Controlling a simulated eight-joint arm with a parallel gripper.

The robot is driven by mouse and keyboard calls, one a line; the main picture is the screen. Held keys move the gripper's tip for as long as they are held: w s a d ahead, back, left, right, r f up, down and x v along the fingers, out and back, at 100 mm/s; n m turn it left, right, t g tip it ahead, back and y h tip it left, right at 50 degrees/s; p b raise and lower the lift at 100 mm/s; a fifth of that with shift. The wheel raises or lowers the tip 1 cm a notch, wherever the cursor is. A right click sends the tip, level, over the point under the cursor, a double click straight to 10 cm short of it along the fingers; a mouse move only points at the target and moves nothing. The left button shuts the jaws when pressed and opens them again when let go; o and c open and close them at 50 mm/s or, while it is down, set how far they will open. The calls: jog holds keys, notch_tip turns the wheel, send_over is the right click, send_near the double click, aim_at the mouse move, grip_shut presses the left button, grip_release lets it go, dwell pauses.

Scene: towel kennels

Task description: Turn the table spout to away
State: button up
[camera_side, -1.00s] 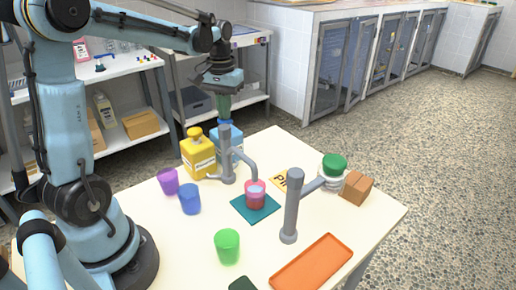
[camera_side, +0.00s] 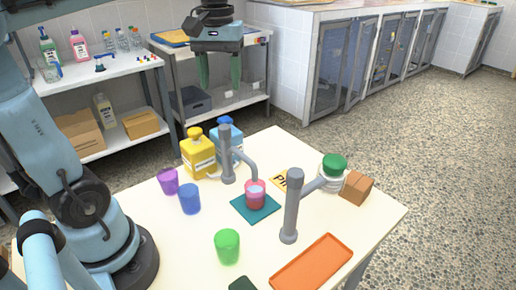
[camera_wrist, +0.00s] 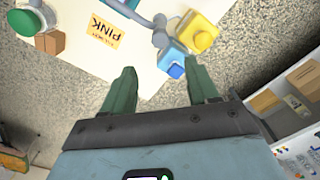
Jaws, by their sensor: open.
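Two grey spouts stand on the cream table (camera_side: 150,235). The rear spout (camera_side: 228,160) has a bent arm ending over a pink cup (camera_side: 256,196) on a teal mat (camera_side: 242,208). The front spout (camera_side: 291,210) is a thick post whose side arm points back right toward a green-lidded white jar (camera_side: 333,167). My gripper (camera_side: 220,72) is open and empty, high above and behind the bottles, apart from both spouts. In the wrist view, my gripper (camera_wrist: 163,78) has its green fingers spread, with part of a grey spout (camera_wrist: 160,35) beyond them.
A yellow bottle (camera_side: 198,157) and a blue bottle (camera_side: 228,140) crowd the rear spout. Purple (camera_side: 168,181), blue (camera_side: 190,199) and green (camera_side: 227,247) cups stand left and front. A PINK card (camera_wrist: 102,32), brown box (camera_side: 357,186) and orange tray (camera_side: 312,264) lie right.

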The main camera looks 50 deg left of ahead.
aim_at(224, 127)
notch_tip(224, 127, down, 12)
jog(key=shift+r, duration=0.1)
dwell(0.5)
grip_shut()
dwell(0.4)
